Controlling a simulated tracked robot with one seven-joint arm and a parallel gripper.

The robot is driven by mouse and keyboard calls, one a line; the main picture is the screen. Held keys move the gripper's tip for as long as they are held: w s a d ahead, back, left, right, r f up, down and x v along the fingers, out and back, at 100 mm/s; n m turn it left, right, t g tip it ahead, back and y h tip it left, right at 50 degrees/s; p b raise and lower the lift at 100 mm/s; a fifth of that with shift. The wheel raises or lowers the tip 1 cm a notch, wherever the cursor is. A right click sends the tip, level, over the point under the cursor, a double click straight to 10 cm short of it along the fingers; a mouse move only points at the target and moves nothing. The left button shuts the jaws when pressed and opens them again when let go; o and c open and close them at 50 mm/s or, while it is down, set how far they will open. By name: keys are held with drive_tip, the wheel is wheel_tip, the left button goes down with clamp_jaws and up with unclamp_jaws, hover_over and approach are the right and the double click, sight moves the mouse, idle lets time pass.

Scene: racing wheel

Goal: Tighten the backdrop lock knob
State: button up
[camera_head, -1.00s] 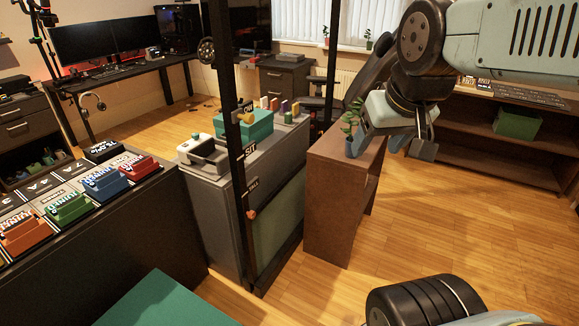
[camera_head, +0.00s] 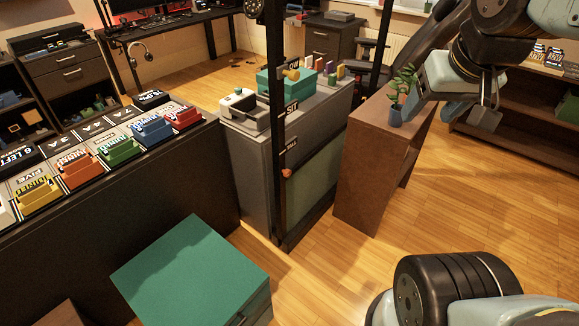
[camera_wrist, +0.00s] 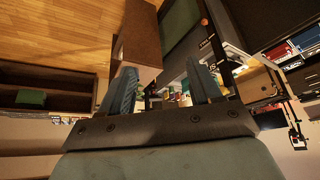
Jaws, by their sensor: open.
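A tall black upright post (camera_head: 278,130) stands before the grey cabinet and carries white labels, one reading SIT. A yellow knob (camera_head: 291,74) and a small orange-red knob (camera_head: 286,173) are on it. A round dark knob (camera_head: 253,8) shows at the top edge, beside the post. I cannot tell which is the backdrop lock knob. My gripper (camera_head: 486,118) is raised at the upper right, beyond the plant, well apart from the post. In the wrist view my gripper (camera_wrist: 161,88) has its two fingers spread, with nothing held; the orange-red knob (camera_wrist: 204,21) shows there beyond them.
A grey cabinet (camera_head: 250,165) bears a teal box and small items. A brown stand (camera_head: 365,175) with a potted plant (camera_head: 402,90) lies between my gripper and the post. Wood floor is clear at right.

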drive_tip(key=shift+a, duration=0.1)
drive_tip(key=w+a+f+m+g+y, duration=0.2)
drive_tip(key=w+a+f+y, duration=0.2)
drive_tip(key=w+f, duration=0.4)
drive_tip(key=w+a+f+m+g+y, duration=0.3)
drive_tip(key=w+f, duration=0.5)
drive_tip(key=f, duration=0.1)
drive_tip(key=w+a+f+m+g+y, duration=0.2)
drive_tip(key=w+a+f+y, duration=0.2)
drive_tip(key=w+f, duration=0.4)
drive_tip(key=m+t+y, duration=0.3)
drive_tip(key=m+t, duration=1)
drive_tip(key=m, duration=0.5)
approach(289, 174)
drive_tip(key=x, duration=0.8)
drive_tip(key=shift+w+a, duration=0.2)
drive_tip(key=shift+w, duration=0.15)
